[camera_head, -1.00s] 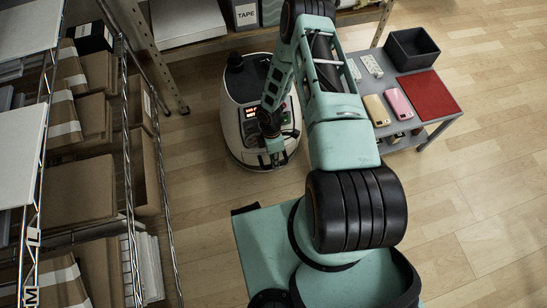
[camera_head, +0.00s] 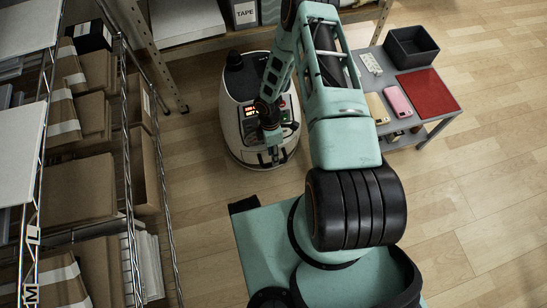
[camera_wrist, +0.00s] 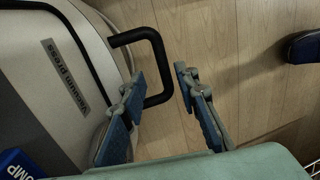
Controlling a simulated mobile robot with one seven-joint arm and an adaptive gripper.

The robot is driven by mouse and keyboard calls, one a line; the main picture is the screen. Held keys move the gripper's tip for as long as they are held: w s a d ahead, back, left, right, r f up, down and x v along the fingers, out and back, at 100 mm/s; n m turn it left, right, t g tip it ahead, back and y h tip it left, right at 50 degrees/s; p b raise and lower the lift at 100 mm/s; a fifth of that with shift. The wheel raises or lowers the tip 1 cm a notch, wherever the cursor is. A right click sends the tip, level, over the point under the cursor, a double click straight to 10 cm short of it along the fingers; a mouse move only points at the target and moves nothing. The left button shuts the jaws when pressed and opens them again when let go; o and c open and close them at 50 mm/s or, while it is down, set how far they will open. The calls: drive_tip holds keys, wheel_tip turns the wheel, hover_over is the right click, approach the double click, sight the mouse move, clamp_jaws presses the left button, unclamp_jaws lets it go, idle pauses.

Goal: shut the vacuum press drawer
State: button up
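The vacuum press (camera_head: 232,112) is a rounded white machine with a dark top and a lit display, left of centre in the head view. In the wrist view its pale body (camera_wrist: 62,45) fills the left side, with a dark name label (camera_wrist: 66,77). A black loop handle (camera_wrist: 158,48) sticks out from it. My gripper (camera_wrist: 160,95) is open, with its two fingers apart and the handle's end showing between them. I cannot tell whether they touch. In the head view my gripper (camera_head: 272,156) is at the machine's front, and my arm partly hides the machine. How far the drawer stands out is unclear.
A grey table (camera_head: 392,146) at the right holds a black bin (camera_head: 411,46), a red mat (camera_head: 432,92) and phone-like items. A wire rack (camera_head: 130,160) with cardboard boxes stands at the left. A blue block (camera_wrist: 18,166) shows low in the wrist view. Floor at right is clear.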

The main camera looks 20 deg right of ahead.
wheel_tip(320, 180, up, 9)
drive_tip(key=w, duration=0.2)
idle(0.6)
